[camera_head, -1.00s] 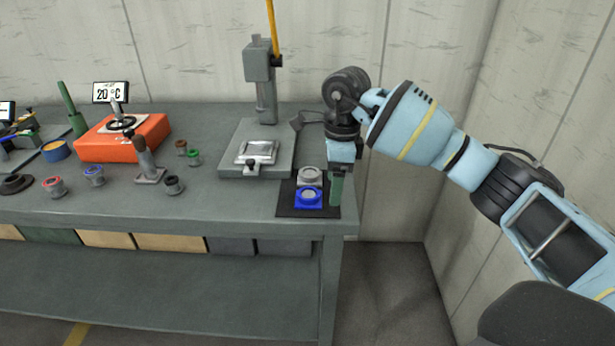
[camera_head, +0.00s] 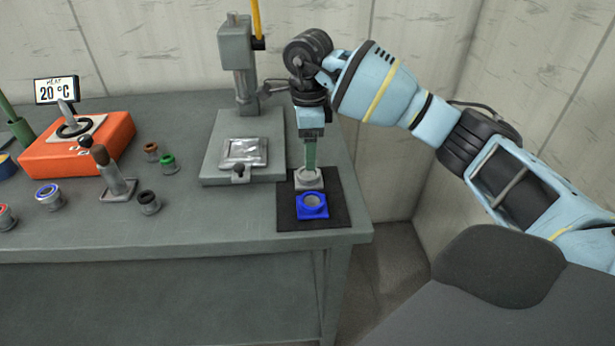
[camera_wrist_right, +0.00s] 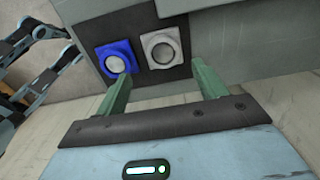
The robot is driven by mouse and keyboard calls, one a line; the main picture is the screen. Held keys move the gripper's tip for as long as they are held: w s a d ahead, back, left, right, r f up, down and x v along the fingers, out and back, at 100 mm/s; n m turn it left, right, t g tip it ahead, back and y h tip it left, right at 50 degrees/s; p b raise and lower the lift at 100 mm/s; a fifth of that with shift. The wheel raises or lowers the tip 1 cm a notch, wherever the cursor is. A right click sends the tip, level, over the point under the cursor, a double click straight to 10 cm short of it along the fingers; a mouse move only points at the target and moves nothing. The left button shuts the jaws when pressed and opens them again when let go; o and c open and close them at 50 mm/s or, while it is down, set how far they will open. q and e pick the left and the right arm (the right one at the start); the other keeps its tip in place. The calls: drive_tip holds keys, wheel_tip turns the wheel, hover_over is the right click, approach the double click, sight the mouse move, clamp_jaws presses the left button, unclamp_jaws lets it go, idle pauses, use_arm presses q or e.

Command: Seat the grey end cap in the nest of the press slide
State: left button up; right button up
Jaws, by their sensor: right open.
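The grey end cap (camera_head: 308,179) lies on a black mat, just behind a blue end cap (camera_head: 312,205). In the right wrist view the grey cap (camera_wrist_right: 162,48) and the blue cap (camera_wrist_right: 116,62) sit side by side. My right gripper (camera_head: 310,168) points down at the grey cap in the head view. Its green fingers (camera_wrist_right: 160,82) are apart and empty in the wrist view, with the grey cap beyond their tips. I cannot tell whether a finger touches it. The press slide (camera_head: 243,153) has a silvery plate on its base, left of the mat. My left gripper is not in view.
The press column (camera_head: 240,70) with a yellow lever stands behind the slide. An orange heater (camera_head: 75,148) reading 20 °C stands at the left. Several small ringed parts and a handled tool (camera_head: 112,175) stand between. The black mat (camera_head: 340,205) lies near the bench's right edge.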

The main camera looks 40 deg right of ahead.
sight(308, 173)
drive_tip(key=shift+w+f, duration=0.2)
drive_tip(key=shift+f, duration=0.6)
drive_tip(key=shift+d+f, duration=0.15)
drive_tip(key=shift+f, duration=2.4)
drive_tip(key=shift+r, duration=0.1)
drive_tip(key=c, duration=1.2)
drive_tip(key=shift+c, duration=0.2)
drive_tip(key=shift+w+r, duration=0.1)
drive_tip(key=shift+r, duration=0.4)
wheel_tip(308, 173, up, 3)
drive_tip(key=shift+f, duration=0.2)
drive_tip(key=s+a, duration=0.3)
drive_tip(key=a, duration=0.1)
drive_tip(key=s+a+r, duration=0.1)
drive_tip(key=s+a, duration=0.6)
drive_tip(key=a, duration=0.1)
drive_tip(key=shift+s+r, duration=0.15)
drive_tip(key=shift+s, duration=0.25)
